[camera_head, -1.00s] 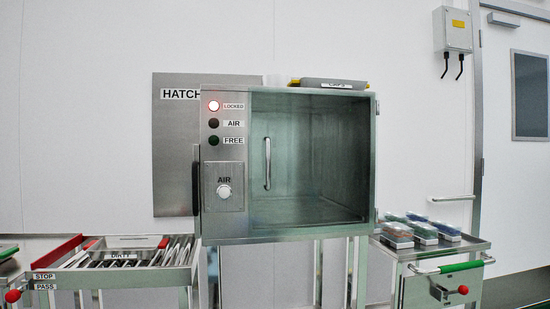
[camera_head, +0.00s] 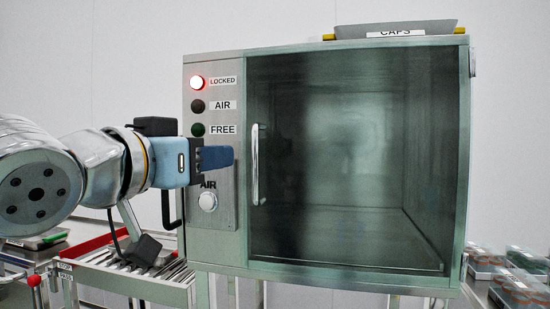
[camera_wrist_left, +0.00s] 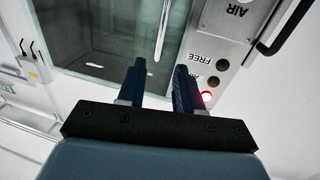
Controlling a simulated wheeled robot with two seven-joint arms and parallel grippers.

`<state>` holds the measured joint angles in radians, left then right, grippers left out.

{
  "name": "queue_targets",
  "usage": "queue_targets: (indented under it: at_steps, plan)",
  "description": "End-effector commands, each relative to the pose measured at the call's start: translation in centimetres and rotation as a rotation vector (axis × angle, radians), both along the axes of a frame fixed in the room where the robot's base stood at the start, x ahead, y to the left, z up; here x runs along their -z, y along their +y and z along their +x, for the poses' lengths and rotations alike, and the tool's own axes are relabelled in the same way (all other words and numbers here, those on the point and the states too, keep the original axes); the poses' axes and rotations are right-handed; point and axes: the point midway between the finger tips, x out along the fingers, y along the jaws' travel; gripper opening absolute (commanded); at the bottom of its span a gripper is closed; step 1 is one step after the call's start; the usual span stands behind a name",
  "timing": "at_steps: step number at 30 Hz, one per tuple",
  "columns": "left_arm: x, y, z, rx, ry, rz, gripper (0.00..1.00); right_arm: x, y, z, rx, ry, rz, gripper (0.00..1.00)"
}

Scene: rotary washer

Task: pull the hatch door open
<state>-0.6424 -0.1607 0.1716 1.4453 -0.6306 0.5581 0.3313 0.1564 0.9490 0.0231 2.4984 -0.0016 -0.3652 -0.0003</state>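The hatch (camera_head: 215,240) is a steel box with a dark glass door (camera_head: 350,160) on its front. The door is shut, with a vertical silver handle (camera_head: 255,165) near its left edge. The handle also shows in the left wrist view (camera_wrist_left: 163,30). The red LOCKED lamp (camera_head: 197,83) is lit; the AIR lamp (camera_head: 198,106) and FREE lamp (camera_head: 198,130) are dark. My left gripper (camera_head: 228,158) is in front of the panel, left of the handle and apart from it. In the left wrist view its blue fingers (camera_wrist_left: 160,72) are apart with nothing between them. My right gripper is not in view.
A round white AIR button (camera_head: 208,201) sits low on the panel. A grey CAPS tray (camera_head: 395,29) lies on top of the hatch. A roller table (camera_head: 150,275) stands at lower left, and several packs (camera_head: 520,285) lie at lower right.

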Motion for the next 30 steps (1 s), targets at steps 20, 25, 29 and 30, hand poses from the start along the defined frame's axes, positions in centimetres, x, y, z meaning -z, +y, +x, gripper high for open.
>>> queue_targets:
  at_steps: [20,25,29,30]
  plan:
    - [0.0,-6.2,11.1,0.001,0.003,0.003,0.35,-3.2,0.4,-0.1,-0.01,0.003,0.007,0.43]
    - [0.1,-6.6,11.8,0.001,0.003,0.003,0.35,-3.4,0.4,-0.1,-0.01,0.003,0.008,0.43]
    - [0.2,-6.7,11.9,0.001,0.003,0.001,0.35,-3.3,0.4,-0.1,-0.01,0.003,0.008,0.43]
    - [0.2,-6.7,11.9,0.001,0.003,0.001,0.35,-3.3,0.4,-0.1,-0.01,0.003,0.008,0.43]
